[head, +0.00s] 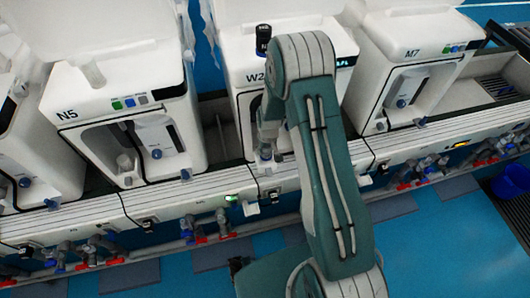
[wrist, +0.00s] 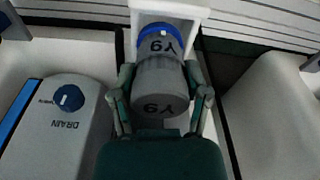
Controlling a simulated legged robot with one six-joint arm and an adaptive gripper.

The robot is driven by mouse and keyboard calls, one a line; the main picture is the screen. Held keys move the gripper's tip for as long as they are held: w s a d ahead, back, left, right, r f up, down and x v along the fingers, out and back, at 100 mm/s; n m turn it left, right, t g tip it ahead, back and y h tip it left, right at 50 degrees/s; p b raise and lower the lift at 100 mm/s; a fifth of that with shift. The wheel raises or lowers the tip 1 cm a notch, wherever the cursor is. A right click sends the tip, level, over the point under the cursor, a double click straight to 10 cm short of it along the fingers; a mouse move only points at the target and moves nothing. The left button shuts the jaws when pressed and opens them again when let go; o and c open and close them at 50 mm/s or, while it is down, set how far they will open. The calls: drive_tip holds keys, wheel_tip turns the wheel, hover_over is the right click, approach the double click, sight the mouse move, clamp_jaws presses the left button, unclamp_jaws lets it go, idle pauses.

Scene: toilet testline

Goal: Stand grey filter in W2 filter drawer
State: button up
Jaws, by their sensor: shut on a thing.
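In the wrist view, the grey filter (wrist: 160,72) is a grey cylinder with a blue ring at its far end and dark lettering in two places. My gripper (wrist: 161,96) is shut on it, one finger on each side. A white frame (wrist: 197,12), apparently the filter drawer, surrounds the filter's far end; I cannot tell whether the filter rests on it. In the head view, the W2 machine (head: 238,50) stands in the middle, its front partly hidden by my arm. My gripper (head: 266,140) is low at its front, and the filter is hard to make out there.
Machines N5 (head: 110,90) and M7 (head: 410,70) stand either side of W2. In the wrist view, a drain knob (wrist: 68,97) is on the left and a pale rounded body (wrist: 270,120) on the right.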

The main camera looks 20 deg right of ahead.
sight(264, 153)
drive_tip(key=shift+w+a+f, duration=0.1)
drive_tip(key=shift+w+f, duration=0.15)
drive_tip(key=shift+f, duration=0.15)
drive_tip(key=shift+a+f, duration=0.15)
drive_tip(key=shift+f, duration=0.55)
drive_tip(key=shift+a+f, duration=0.1)
drive_tip(key=shift+f, duration=0.6)
drive_tip(key=shift+f, duration=0.1)
drive_tip(key=o, duration=1.2)
drive_tip(key=shift+d, duration=0.15)
drive_tip(key=shift+c, duration=0.2)
